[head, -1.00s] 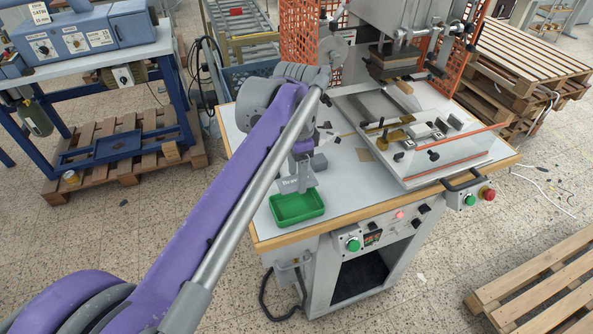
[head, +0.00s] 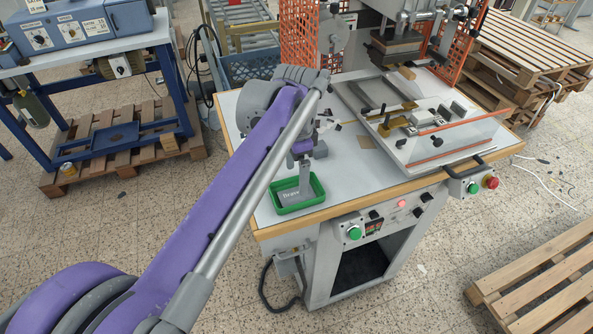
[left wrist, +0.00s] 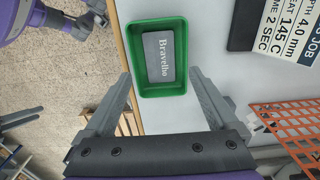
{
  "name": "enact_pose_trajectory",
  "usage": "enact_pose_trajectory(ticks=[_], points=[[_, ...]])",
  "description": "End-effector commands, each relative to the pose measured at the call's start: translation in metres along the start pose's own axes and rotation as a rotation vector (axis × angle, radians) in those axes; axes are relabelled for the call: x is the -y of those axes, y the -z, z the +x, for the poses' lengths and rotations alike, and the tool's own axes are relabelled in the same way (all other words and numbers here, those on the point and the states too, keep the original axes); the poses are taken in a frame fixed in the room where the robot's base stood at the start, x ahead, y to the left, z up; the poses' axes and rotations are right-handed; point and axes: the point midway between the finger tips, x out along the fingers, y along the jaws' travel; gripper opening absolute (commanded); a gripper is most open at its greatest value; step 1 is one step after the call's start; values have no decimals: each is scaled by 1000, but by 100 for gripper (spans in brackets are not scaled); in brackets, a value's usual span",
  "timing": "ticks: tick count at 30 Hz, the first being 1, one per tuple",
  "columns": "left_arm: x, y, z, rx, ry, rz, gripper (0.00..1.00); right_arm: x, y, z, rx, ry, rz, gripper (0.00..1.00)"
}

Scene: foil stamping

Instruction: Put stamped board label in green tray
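The stamped board label (left wrist: 166,57) is a dark grey rectangle with pale lettering reading "Bravelho". In the left wrist view it lies inside the green tray (left wrist: 124,57), surrounded by the tray's walls. In the head view the label (head: 288,196) also shows within the green tray (head: 293,209), partly covered by my gripper. My left gripper (left wrist: 160,80) has its fingers spread wide, with nothing clamped between them. In the head view the left gripper (head: 304,181) points down over the tray.
The tray stands on the stamping machine's white table (head: 342,184), near its front left corner. The press head (head: 395,45) and orange mesh guard (head: 299,37) stand behind. A green button (head: 354,232) is on the front panel. A job sign (left wrist: 292,30) shows beside the tray.

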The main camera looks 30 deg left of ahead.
Motion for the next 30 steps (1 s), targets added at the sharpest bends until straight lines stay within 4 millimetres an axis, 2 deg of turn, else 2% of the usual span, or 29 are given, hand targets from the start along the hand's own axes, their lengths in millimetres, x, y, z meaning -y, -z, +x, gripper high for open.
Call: enact_pose_trajectory(ticks=[11,14,24,30], points=[[0,0,-5,0,0,0,95,0,0,0,0,0,0,50],[0,0,-19,0,0,0,95,0,2,-2,-1,0,0,50],[0,0,-86,0,0,0,95,0,8,-8,-6,0,0,50],[0,0,-106,0,0,0,95,0,10,-9,-8,0,0,50]])
